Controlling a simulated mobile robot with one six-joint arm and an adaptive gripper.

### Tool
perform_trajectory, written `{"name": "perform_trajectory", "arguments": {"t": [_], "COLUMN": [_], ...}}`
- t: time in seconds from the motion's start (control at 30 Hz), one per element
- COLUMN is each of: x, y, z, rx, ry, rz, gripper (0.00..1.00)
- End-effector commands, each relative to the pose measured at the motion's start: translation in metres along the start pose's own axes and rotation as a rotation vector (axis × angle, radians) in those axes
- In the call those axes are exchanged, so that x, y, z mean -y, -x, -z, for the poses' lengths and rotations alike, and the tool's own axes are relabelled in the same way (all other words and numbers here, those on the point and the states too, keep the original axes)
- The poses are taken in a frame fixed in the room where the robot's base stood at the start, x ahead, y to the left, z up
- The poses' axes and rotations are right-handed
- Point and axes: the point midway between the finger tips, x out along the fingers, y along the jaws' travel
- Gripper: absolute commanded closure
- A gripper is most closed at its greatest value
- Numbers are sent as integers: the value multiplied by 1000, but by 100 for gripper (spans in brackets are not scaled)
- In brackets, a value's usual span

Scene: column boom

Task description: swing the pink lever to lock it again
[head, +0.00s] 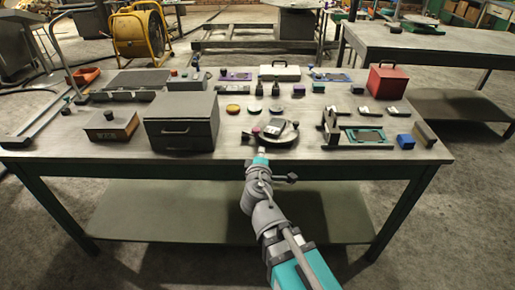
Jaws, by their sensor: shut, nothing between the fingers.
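A dark block sits on the same plate. The piece is too small to tell which way the lever points or whether it is locked. My gripper (262,151) is at the front edge of the plate, just nearer to me than the pinkish piece. It is shut and empty. I cannot tell whether it touches the plate.
The workbench (240,163) is crowded. A dark grey box (181,121) stands left of the plate, and a dark bracket fixture (331,127) with a blue-framed plate stands right. A red box (388,83) is at the back right.

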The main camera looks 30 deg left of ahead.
Motion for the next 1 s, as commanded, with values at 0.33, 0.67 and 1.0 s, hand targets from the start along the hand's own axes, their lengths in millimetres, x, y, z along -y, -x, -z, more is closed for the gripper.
{"name": "perform_trajectory", "arguments": {"t": [0.33,0.67,1.0], "x": [-2,-3,-2], "y": [14,14,15], "z": [-10,-12,-10], "rx": [-4,-2,-6], "ry": [0,1,1], "rz": [1,0,1], "gripper": [100,100,100]}}
